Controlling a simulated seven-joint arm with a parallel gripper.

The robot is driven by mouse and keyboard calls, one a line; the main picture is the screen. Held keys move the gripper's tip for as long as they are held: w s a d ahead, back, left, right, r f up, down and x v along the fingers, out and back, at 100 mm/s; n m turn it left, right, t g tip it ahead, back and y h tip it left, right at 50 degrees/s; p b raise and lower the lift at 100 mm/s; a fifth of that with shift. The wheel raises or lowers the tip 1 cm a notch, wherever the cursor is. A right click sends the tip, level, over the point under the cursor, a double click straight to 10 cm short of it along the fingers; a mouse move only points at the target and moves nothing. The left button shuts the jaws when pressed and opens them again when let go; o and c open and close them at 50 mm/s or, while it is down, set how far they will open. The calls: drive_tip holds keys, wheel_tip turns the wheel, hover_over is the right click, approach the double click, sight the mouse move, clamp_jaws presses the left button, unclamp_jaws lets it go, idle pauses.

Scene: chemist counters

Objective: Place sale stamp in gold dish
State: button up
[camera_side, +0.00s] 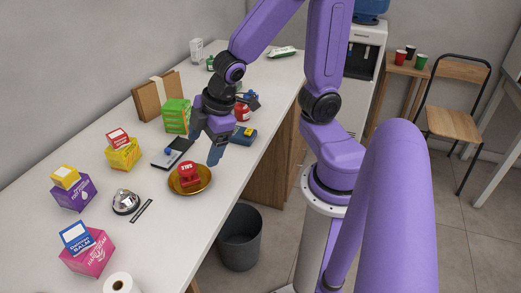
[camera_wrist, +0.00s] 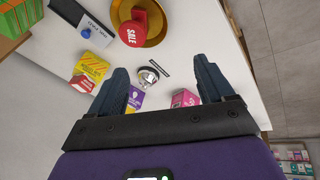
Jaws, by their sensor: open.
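The red sale stamp (camera_side: 188,174) is inside the gold dish (camera_side: 204,185), near the dish's middle in the side view. In the wrist view the red stamp (camera_wrist: 134,30) shows its "SALE" face against the gold dish (camera_wrist: 155,32) at the top. My gripper (camera_side: 216,150) is above the counter, just behind and to the right of the dish, apart from the stamp. In the wrist view its fingers (camera_wrist: 163,85) are spread wide with nothing between them.
A silver bell (camera_side: 126,202) and several small boxes, such as the pink box (camera_side: 88,252), stand left of the dish. A dark flat pad (camera_side: 172,153) and green boxes (camera_side: 176,115) lie behind. A blue device (camera_side: 243,135) is near the counter's right edge.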

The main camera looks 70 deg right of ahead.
drive_tip(key=s+r+g, duration=0.2)
drive_tip(key=s+g, duration=0.1)
drive_tip(key=s, duration=1.1)
drive_tip(key=shift+a+r+n+g+h, duration=0.2)
drive_tip(key=shift+a+n+g+h, duration=0.1)
drive_tip(key=shift+a+g, duration=0.1)
